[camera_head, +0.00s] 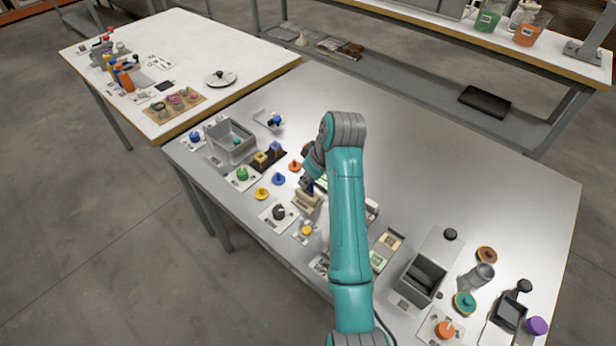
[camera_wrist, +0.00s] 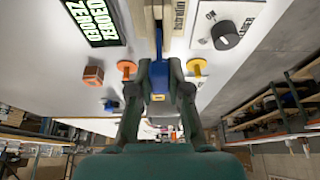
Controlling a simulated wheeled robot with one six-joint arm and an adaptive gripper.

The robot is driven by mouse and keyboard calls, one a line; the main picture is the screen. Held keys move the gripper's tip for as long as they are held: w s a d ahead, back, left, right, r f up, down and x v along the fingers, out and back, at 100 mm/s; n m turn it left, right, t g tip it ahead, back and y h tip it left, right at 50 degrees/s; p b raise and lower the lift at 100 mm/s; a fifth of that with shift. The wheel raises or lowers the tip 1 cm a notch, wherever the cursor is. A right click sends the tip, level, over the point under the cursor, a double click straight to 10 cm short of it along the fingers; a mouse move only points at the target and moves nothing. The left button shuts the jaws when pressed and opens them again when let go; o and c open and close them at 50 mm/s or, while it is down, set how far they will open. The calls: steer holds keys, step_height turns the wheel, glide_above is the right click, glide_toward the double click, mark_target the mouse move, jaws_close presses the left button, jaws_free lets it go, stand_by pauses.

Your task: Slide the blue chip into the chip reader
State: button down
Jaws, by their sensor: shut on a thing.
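My gripper (camera_wrist: 159,88) is shut on the blue chip (camera_wrist: 158,76), which shows as a narrow blue strip between the fingers in the wrist view. A beige block that looks like the chip reader (camera_head: 306,201) stands on the steel table, and its edge also shows at the top of the wrist view (camera_wrist: 149,22). In the head view my gripper (camera_head: 311,183) is just above and beside this block, and the arm hides part of the area. The chip points toward the block in the wrist view. I cannot tell whether the chip touches the block or enters its slot.
A dark knob on a plate (camera_wrist: 228,36) lies right of the block, and a green-lettered display (camera_wrist: 95,20) left. Orange (camera_wrist: 127,68) and yellow (camera_wrist: 197,66) knobbed pieces flank the fingers. A grey bin (camera_head: 231,141) stands at the table's left. The table's back is clear.

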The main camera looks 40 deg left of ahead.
mark_target(308, 191)
steer(key=shift+f, duration=1.7)
steer(key=shift+r, duration=0.2)
steer(key=shift+r, duration=1.35)
steer(key=shift+f, duration=1.35)
stand_by(0.6)
steer(key=shift+r, duration=1.35)
steer(key=shift+f, duration=1.1)
stand_by(0.4)
